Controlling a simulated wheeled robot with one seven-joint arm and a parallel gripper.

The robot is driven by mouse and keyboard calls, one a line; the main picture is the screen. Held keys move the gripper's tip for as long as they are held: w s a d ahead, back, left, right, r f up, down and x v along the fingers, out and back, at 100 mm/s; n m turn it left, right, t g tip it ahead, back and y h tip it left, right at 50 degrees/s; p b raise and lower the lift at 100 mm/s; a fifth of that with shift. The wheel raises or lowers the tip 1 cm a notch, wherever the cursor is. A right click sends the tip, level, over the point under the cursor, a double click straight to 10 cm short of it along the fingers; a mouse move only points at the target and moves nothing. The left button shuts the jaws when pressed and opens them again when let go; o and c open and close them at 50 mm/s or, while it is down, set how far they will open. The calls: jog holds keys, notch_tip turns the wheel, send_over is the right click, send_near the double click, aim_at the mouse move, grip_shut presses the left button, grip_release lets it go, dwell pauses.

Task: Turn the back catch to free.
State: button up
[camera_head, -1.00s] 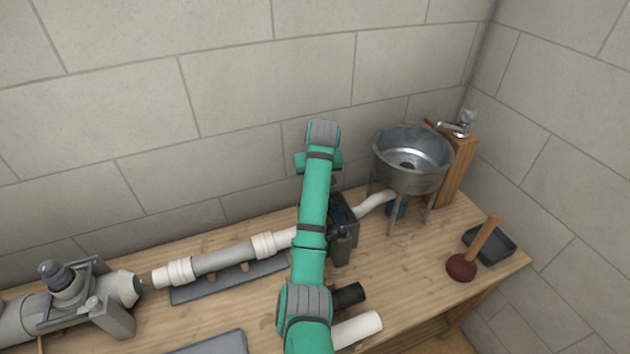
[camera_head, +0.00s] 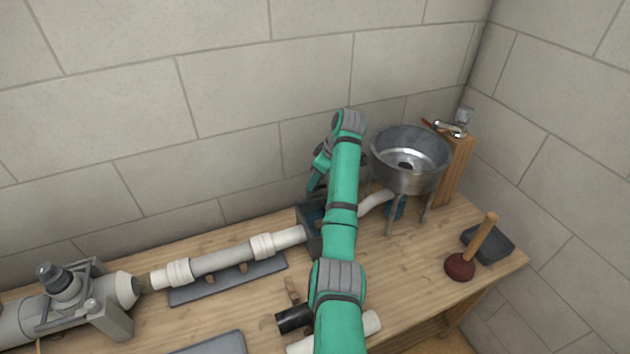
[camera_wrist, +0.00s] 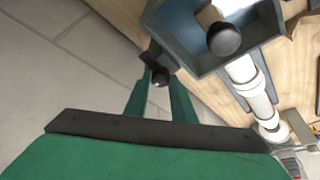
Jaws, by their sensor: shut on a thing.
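The back catch (camera_wrist: 160,76) is a small dark knob on a dark bracket at the wall side of a dark blue-grey box (camera_wrist: 184,50). My gripper (camera_wrist: 160,88) is shut on this catch, with one green finger on each side of it. In the head view my gripper (camera_head: 316,182) is behind the box (camera_head: 306,232), and my arm hides much of the box and the catch. Inside the box, the wrist view shows a round black knob (camera_wrist: 224,40) on a pale stem. The catch's exact angle is hard to tell.
A white and grey pipe (camera_head: 225,260) runs left from the box over a grey rack. A steel basin (camera_head: 410,160) stands to the right, joined by a white pipe (camera_head: 376,202). The stone wall is close behind.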

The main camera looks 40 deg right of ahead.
jog(key=shift+n, duration=0.6)
jog(key=o, duration=1.1)
jog(key=shift+w+n, duration=0.1)
jog(key=shift+n, duration=0.2)
jog(key=shift+c, duration=0.2)
jog(key=shift+s+d+r, duration=0.1)
jog(key=shift+s+d, duration=0.05)
jog(key=shift+s, duration=0.05)
jog(key=v, duration=1)
jog(key=shift+d+r, duration=0.25)
jog(key=shift+r, duration=0.05)
jog(key=shift+w, duration=0.1)
